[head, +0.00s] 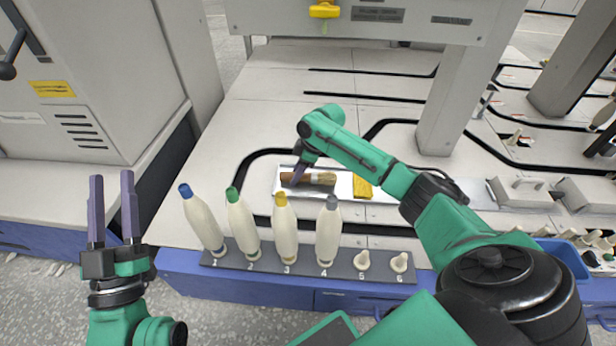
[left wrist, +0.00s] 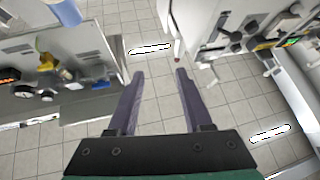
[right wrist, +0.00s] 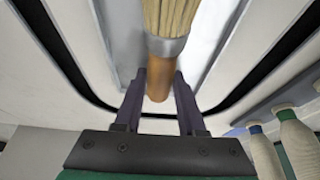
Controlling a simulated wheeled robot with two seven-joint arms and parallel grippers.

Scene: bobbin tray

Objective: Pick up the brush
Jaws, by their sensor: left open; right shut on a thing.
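The brush (head: 322,179) has a brown wooden handle, a metal band and pale bristles. It lies along the white tray (head: 344,192) in the head view. My right gripper (head: 297,176) is at the handle's left end, pointing down. In the right wrist view the brush (right wrist: 168,45) runs away from me, bristles far, and its handle is between the fingers of my right gripper (right wrist: 160,88), which is shut on it. I cannot tell whether the brush is clear of the tray. My left gripper (head: 113,212) is open and empty, pointing up left of the bobbins.
A yellow sponge-like block (head: 361,187) lies beside the brush in the tray. In front stands a dark numbered rack (head: 237,262) with several cream bobbins, including a blue-topped one (head: 203,220), and two small pegs. A blue bin (head: 566,258) is at right.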

